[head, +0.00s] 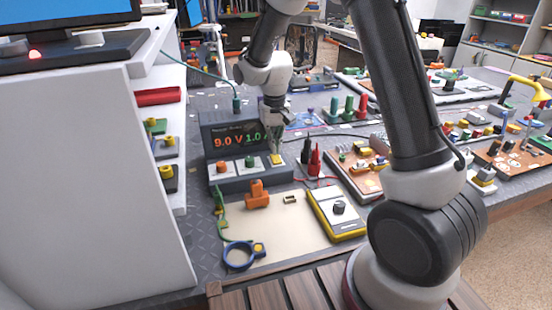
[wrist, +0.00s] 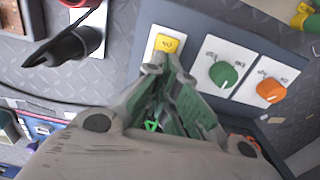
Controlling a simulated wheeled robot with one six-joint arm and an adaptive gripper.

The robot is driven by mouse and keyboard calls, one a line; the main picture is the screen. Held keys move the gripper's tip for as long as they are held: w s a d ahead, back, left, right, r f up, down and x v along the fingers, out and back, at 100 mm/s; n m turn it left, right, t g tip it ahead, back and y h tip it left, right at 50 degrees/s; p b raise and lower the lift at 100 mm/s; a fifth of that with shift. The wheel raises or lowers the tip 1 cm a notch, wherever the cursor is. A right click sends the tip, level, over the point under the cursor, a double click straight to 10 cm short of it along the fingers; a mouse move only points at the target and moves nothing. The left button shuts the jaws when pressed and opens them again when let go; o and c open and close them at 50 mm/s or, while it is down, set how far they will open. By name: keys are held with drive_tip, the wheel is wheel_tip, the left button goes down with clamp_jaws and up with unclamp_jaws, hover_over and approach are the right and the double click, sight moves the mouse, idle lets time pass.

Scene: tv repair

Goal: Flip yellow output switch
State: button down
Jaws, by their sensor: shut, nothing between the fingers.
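The yellow output switch (head: 277,159) sits at the right end of the front panel of a dark power supply (head: 205,137). The supply's display reads 9.0 V and 1.0. My gripper (head: 276,152) is shut and empty, with its tips just at the switch in the head view. In the wrist view the yellow switch (wrist: 167,44) shows on a white plate just beyond the fingertips (wrist: 165,65). I cannot tell whether the tips touch it. A green knob (wrist: 222,74) and an orange knob (wrist: 270,91) sit beside the switch on their own white plates.
Red and black probes (head: 315,160) stand right of the supply. An orange clamp (head: 257,194) and a yellow multimeter (head: 338,212) lie in front on a beige mat (head: 285,230). A white cabinet (head: 90,170) stands close on the left. Circuit boards (head: 360,168) crowd the right.

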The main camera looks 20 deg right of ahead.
sight(281, 162)
drive_tip(key=shift+f, duration=1.05)
idle(0.4)
drive_tip(key=shift+r, duration=3.5)
drive_tip(key=s, duration=0.2)
drive_tip(key=s+d+f+n+g, duration=0.1)
drive_tip(key=shift+s, duration=0.3)
drive_tip(key=s+d+r+t, duration=0.1)
drive_tip(key=s+d+r, duration=0.3)
drive_tip(key=s, duration=0.4)
drive_tip(key=s+d+r+t, duration=0.2)
drive_tip(key=s+d+r, duration=0.3)
drive_tip(key=s+r, duration=0.2)
drive_tip(key=s+d+r+m+t, duration=0.1)
drive_tip(key=s+d+r, duration=0.3)
drive_tip(key=s, duration=0.6)
drive_tip(key=shift+s+d+r+t, duration=0.2)
drive_tip(key=shift+d+r+t, duration=0.2)
drive_tip(key=shift+r+t, duration=0.55)
